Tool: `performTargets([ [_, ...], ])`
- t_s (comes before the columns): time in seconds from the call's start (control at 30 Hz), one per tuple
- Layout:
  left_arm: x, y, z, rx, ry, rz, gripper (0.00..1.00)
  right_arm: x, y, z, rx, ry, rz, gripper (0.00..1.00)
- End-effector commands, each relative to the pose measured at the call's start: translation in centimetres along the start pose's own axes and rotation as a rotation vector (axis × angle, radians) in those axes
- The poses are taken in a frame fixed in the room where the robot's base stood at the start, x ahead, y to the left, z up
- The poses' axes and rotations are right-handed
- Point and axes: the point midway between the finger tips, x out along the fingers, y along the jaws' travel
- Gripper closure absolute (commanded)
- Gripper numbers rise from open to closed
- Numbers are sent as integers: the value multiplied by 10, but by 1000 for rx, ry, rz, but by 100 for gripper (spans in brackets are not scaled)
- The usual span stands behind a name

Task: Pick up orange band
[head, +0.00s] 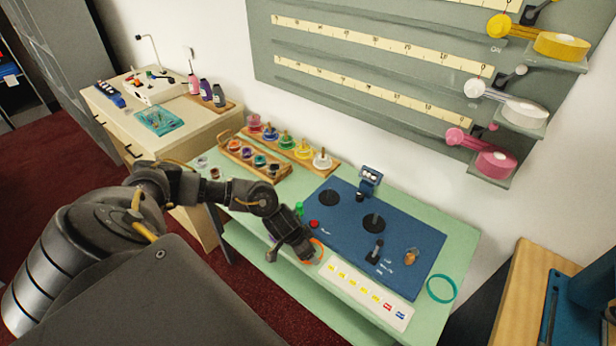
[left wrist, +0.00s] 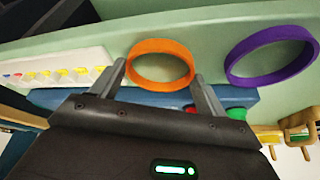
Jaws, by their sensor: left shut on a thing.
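The orange band (left wrist: 160,84) is a thin ring between the two fingertips of my left gripper (left wrist: 158,74) in the left wrist view. The fingers touch its opposite sides and are shut on it. In the head view my left gripper (head: 292,254) is low at the front edge of the green counter, and only part of the orange band (head: 318,249) shows beside it. Whether the band is clear of the counter I cannot tell. A purple band (left wrist: 232,75) lies beside it in the left wrist view. My right gripper is not in view.
A blue panel (head: 340,226) with dials lies on the green counter (head: 458,241). A white strip with coloured marks (head: 345,277) runs along the front. A teal band (head: 429,291) lies at the right. Wooden racks of pots (head: 267,174) stand behind at the left.

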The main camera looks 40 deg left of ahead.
Motion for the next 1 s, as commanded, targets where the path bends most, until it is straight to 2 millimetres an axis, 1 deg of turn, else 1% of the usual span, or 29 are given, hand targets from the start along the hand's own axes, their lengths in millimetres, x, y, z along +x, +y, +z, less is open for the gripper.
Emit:
performTargets([
  [0.13, -13, 0, -7, 1, 5, 0, 46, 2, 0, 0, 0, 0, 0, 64],
  [0.23, -30, -1, -11, 3, 4, -1, 46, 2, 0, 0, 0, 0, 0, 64],
  [0.37, -64, 0, 1, 3, 2, -3, 46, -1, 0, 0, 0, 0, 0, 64],
  [0.5, -106, 2, 14, 6, 2, -3, 46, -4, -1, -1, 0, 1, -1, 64],
  [0.53, -109, 2, 24, 4, -2, -3, 46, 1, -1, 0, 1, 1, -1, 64],
  [0.6, -122, 3, 38, 4, -3, -3, 46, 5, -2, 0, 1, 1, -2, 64],
  [0.73, -143, 4, 59, 3, -2, -3, 46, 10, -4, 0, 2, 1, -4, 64],
  [0.8, -152, 5, 67, 1, -2, -3, 46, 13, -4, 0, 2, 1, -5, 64],
  [0.9, -161, 6, 75, 0, -2, -2, 46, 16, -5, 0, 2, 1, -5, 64],
  [1.0, -167, 7, 79, 0, 0, -1, 46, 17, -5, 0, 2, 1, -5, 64],
])
